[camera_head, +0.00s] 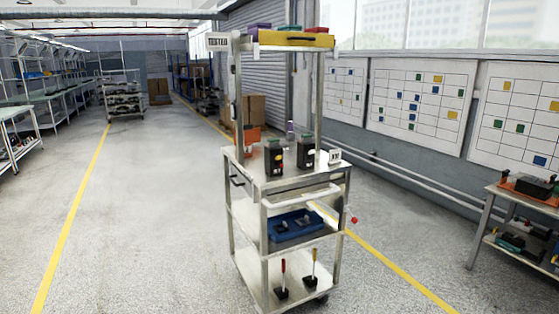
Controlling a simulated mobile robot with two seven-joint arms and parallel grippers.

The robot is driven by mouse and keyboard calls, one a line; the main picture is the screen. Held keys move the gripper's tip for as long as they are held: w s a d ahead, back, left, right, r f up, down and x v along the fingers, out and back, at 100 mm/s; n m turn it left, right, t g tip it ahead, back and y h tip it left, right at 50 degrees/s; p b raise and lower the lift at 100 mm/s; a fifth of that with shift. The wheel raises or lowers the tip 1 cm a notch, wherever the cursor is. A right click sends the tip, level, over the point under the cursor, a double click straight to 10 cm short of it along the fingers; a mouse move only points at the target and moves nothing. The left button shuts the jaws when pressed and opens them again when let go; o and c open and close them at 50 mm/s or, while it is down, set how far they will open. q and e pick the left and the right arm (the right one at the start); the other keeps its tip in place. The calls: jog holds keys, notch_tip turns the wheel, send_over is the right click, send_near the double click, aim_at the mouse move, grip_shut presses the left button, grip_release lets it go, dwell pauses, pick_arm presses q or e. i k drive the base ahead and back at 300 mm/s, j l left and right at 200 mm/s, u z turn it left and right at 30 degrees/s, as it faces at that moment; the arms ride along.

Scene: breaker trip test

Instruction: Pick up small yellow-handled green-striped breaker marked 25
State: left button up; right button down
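A steel cart (243,216) marked TESTED stands in the middle. On its worktop are two dark boxy units with green on top, a left one (274,159) with small red and yellow spots and a right one (305,154). On the bottom shelf stand two small dark pieces with upright handles, a red-handled one (282,281) and a yellow-handled one (313,275). No number or green stripe can be read on the yellow-handled piece. Neither of my grippers is in view.
A blue tray (294,226) sits on the cart's middle shelf. Yellow, red and purple cases lie on top. A workbench (499,200) with dark tools and an orange tray stands at the right. Open floor lies left and in front of the cart.

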aim_at(273, 169)
jog(key=i+l+u, duration=0.3)
jog(key=i+l, duration=1.1)
jog(key=i+j, duration=0.05)
jog(key=i, duration=0.05)
